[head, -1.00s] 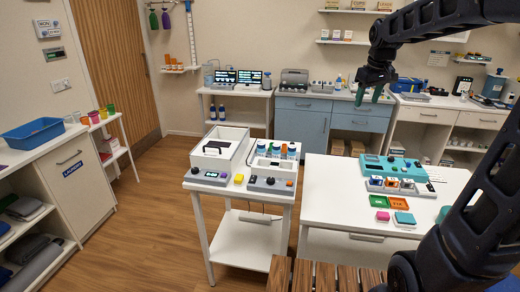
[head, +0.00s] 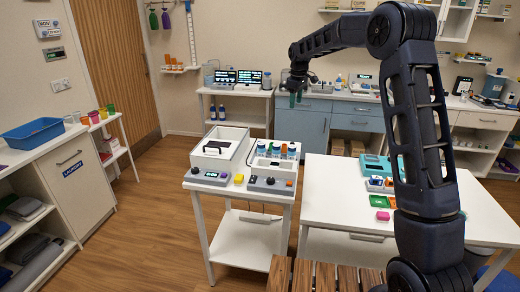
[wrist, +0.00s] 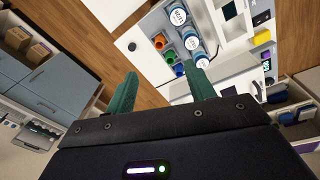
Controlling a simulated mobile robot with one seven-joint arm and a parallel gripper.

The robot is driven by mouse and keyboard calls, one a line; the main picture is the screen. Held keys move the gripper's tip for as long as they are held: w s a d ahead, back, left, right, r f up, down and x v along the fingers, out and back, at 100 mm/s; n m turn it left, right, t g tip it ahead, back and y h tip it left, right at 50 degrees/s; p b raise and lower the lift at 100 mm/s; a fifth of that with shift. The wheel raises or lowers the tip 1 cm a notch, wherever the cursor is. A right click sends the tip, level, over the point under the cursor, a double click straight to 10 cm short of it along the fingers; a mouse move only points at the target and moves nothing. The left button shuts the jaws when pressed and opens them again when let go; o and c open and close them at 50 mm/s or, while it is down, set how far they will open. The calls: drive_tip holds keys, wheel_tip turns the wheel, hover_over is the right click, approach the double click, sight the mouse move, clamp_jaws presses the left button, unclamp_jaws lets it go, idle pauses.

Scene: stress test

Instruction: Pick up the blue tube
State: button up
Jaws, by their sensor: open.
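In the head view these jars (head: 276,151) are on the small white cart; the blue tube is too small to tell there. My gripper (head: 296,98) has green fingers, points down and hangs high beyond the cart. In the wrist view my gripper (wrist: 164,77) is open and empty, with the tubes ahead between and beyond its fingertips, apart from them.
A white box with a handle (head: 218,148), grey control panels (head: 268,187) and a yellow block (head: 238,179) crowd the cart top. A white table (head: 345,198) stands to the right. Blue cabinets (head: 300,123) are behind. Open floor (head: 150,215) lies left.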

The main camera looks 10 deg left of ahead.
drive_tip(key=w+a+f+n+g, duration=0.1)
drive_tip(key=w+a+f+n, duration=0.15)
drive_tip(key=a+f, duration=0.6)
drive_tip(key=w+a+f+n, duration=0.2)
drive_tip(key=w+a+f, duration=0.1)
drive_tip(key=a+f, duration=0.5)
drive_tip(key=shift+s+a+f, duration=0.1)
drive_tip(key=shift+a+f, duration=0.05)
drive_tip(key=shift+f, duration=1.55)
drive_tip(key=shift+w+a+f, duration=0.1)
drive_tip(key=shift+a+f, duration=0.1)
drive_tip(key=shift+f, duration=1.5)
drive_tip(key=shift+s+a+f, duration=0.1)
drive_tip(key=shift+a+f, duration=0.05)
drive_tip(key=shift+f, duration=1.55)
drive_tip(key=c, duration=1)
drive_tip(key=shift+r, duration=0.1)
drive_tip(key=shift+c, duration=0.2)
